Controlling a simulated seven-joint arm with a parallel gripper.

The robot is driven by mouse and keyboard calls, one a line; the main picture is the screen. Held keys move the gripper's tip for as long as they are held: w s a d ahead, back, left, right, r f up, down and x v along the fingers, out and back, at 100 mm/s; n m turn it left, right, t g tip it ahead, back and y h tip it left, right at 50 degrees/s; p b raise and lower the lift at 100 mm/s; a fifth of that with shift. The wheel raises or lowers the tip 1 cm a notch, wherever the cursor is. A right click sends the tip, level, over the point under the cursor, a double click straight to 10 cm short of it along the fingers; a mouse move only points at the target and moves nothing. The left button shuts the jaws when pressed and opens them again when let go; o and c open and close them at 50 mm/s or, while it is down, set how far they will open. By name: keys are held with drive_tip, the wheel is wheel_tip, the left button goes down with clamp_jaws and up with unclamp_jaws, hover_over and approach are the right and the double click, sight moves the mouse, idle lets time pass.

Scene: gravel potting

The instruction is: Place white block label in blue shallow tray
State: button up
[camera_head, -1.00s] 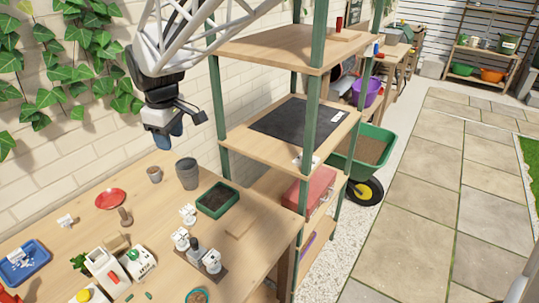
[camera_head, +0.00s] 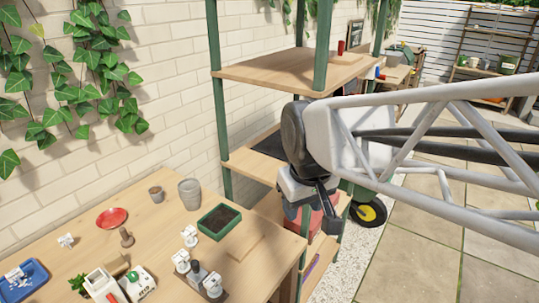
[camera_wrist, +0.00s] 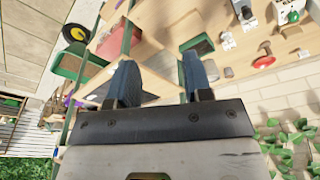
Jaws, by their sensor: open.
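The blue shallow tray (camera_head: 36,292) is at the lower left of the table, holding white pieces. A small white block-like label (camera_head: 66,240) stands behind it on the table. More white label pieces (camera_head: 190,236) stand farther right, some on a dark holder; I cannot tell which one the task names. My gripper (camera_head: 312,215) hangs in front of the shelf unit, away from the tray. In the wrist view its two blue fingers (camera_wrist: 160,68) are apart with nothing between them. The tray does not show in the wrist view.
The shelf unit's green posts (camera_head: 322,45) and wooden shelves (camera_head: 285,72) stand close to my arm. A dark mat (camera_head: 268,146) lies on the middle shelf. A green planter (camera_head: 219,222), grey pot (camera_head: 189,194) and red saucer (camera_head: 112,217) stand on the table.

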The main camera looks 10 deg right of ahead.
drive_tip(key=s+d+f+m, duration=0.2)
drive_tip(key=s+d+m, duration=0.1)
drive_tip(key=s, duration=0.4)
drive_tip(key=shift+d+f, duration=0.4)
drive_tip(key=shift+d, duration=0.15)
